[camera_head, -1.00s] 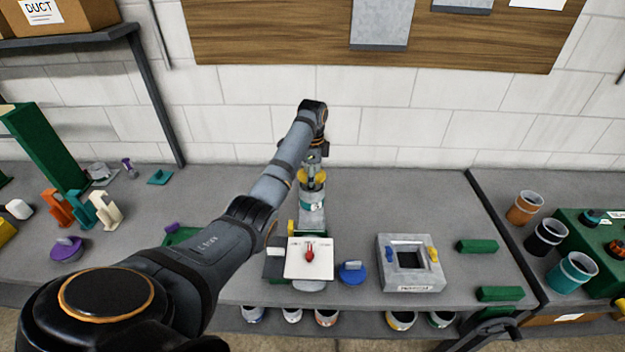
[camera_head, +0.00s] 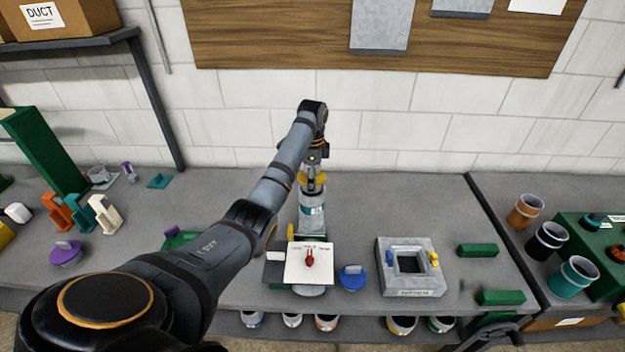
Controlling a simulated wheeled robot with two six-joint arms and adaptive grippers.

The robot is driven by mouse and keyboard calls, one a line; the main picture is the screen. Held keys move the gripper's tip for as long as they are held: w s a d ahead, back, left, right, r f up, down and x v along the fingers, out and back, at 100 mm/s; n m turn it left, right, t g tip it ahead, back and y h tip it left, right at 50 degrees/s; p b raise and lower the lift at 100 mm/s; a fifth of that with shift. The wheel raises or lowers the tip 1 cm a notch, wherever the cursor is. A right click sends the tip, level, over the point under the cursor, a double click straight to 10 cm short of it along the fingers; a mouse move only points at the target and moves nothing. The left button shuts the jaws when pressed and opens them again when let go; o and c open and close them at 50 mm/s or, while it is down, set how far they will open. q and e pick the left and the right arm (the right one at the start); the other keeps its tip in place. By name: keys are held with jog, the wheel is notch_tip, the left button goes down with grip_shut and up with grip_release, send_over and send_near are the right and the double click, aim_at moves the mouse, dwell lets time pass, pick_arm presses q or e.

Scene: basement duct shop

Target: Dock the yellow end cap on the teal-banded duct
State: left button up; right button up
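The teal-banded duct (camera_head: 312,211) stands upright as a grey cylinder near the middle of the bench. The yellow end cap (camera_head: 320,181) is at the duct's top opening, roughly level. My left arm reaches across from the lower left, and its gripper (camera_head: 312,176) points down over the duct. Its fingers appear closed on the middle of the yellow cap, partly hiding it. Whether the cap is fully seated on the rim cannot be told from this angle. My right gripper is not visible.
A white plate with a red knob (camera_head: 309,263) stands before the duct, beside a blue cap (camera_head: 352,278). A grey square frame (camera_head: 411,291) is to the right, near green blocks (camera_head: 478,250). Orange, teal and cream holders (camera_head: 104,213) stand left.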

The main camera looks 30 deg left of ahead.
pick_arm(q)
jog(key=shift+s+d, duration=0.1)
jog(key=shift+s, duration=0.05)
jog(key=shift+f, duration=0.65)
jog(key=shift+s+d+f, duration=0.1)
jog(key=shift+s+f, duration=0.05)
dwell(0.5)
jog(key=shift+w+r, duration=0.2)
jog(key=shift+r, duration=0.5)
dwell(0.6)
jog(key=shift+s+f, duration=0.1)
jog(key=shift+f, duration=0.6)
